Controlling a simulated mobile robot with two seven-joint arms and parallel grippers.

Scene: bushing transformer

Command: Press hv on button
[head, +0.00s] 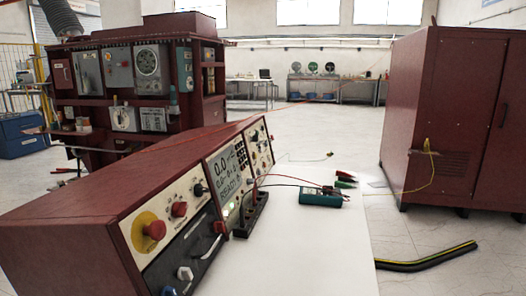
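A dark red control console (150,200) lies along the white table, its sloped front panel facing right. Its near section carries a large red mushroom button on a yellow base (152,229), a smaller red control (179,209) and a black knob (200,189). The far section (259,145) has small controls. The labels are too small to read, so I cannot tell which control is the HV on button. Neither of my grippers is in view.
A teal meter (320,196) with leads lies on the white table (310,245), right of the console. A big red cabinet (455,115) stands at the right, with a striped cable (425,260) on the floor. A red instrument rack (130,85) stands behind. The table's near part is clear.

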